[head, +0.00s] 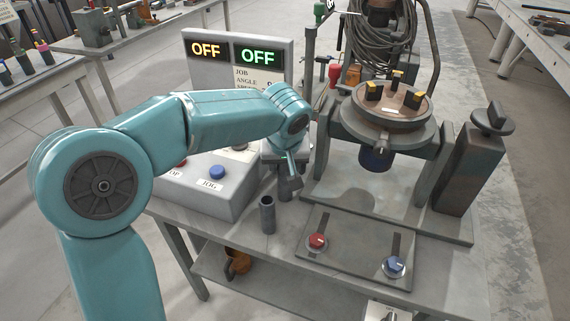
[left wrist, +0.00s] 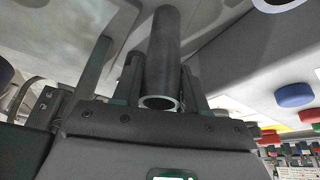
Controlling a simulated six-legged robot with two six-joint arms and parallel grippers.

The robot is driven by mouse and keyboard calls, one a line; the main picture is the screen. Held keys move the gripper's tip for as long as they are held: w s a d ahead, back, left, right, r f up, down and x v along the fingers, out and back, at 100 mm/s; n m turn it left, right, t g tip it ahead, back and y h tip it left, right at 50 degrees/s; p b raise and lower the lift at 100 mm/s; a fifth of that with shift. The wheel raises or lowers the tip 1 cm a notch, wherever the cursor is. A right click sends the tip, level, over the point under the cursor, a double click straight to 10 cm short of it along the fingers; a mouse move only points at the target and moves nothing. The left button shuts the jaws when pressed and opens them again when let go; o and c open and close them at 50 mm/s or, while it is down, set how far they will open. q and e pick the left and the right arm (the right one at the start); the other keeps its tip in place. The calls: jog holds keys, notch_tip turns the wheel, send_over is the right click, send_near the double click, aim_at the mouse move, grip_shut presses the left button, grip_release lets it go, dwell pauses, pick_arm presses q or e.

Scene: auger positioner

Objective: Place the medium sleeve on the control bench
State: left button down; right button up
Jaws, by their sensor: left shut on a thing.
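My left gripper (head: 292,183) is over the bench (head: 225,232), just right of the control box. It is shut on a grey tubular sleeve (left wrist: 165,60). In the left wrist view the sleeve sits between the two fingers, its open round end towards the camera. In the head view the held sleeve is mostly hidden by the gripper, and I cannot tell whether it touches the bench. A second dark grey sleeve (head: 267,216) stands upright on the bench, a little left of and nearer than the gripper. I cannot tell from size which is the medium one.
The control box (head: 205,190) with OFF displays and buttons stands left of the gripper. The positioner with a round tilting table (head: 385,112) is on the right. A plate with a red knob (head: 317,241) and a blue knob (head: 394,267) lies in front of it.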

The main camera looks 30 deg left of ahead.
pick_arm(q)
jog(key=c, duration=0.6)
grip_release()
jog(key=shift+r, duration=0.1)
jog(key=p+v, duration=0.2)
jog(key=v, duration=1)
